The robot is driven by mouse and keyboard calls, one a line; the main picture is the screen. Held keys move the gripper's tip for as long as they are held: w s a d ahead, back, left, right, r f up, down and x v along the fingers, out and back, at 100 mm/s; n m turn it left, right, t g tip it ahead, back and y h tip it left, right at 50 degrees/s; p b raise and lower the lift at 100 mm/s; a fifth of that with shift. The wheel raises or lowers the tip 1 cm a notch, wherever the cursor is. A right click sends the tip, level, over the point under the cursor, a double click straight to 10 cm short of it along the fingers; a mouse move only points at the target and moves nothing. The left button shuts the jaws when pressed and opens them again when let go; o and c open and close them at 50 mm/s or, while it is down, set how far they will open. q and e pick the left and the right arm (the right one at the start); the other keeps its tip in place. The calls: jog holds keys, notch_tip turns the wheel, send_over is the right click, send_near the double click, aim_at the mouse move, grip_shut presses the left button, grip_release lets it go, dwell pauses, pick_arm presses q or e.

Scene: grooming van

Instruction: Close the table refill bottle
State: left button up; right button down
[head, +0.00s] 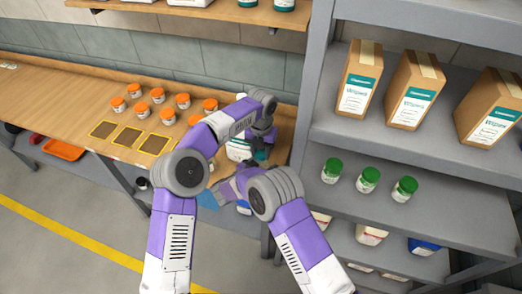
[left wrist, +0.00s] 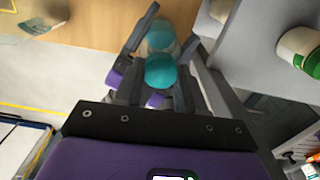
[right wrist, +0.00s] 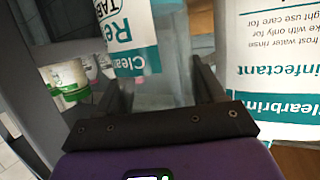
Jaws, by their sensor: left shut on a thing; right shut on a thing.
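In the left wrist view a round teal cap (left wrist: 160,71) sits between the fingers of my left gripper (left wrist: 165,62), which is shut on it. A translucent bottle (left wrist: 159,41) with a teal tint lies just beyond the cap; I cannot tell whether they touch. In the right wrist view my right gripper (right wrist: 160,92) is shut on the clear refill bottle (right wrist: 172,62), beside a white and teal label (right wrist: 128,30). In the head view my left gripper (head: 262,138) is above my right gripper (head: 244,168) at the table's right end, and the arms mostly hide the bottle.
A disinfectant container (right wrist: 275,75) stands close to my right gripper. Orange-capped jars (head: 157,95) and yellow-edged mats (head: 127,136) are on the wooden table (head: 60,90). The grey shelf (head: 440,215) close on the right holds green-capped bottles (head: 367,180) and wipes boxes (head: 412,90).

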pick_arm(q)
jog(key=m, duration=0.3)
jog(key=o, duration=1)
jog(key=shift+r, duration=0.1)
jog(key=shift+r, duration=2.2)
jog(key=shift+c, duration=0.4)
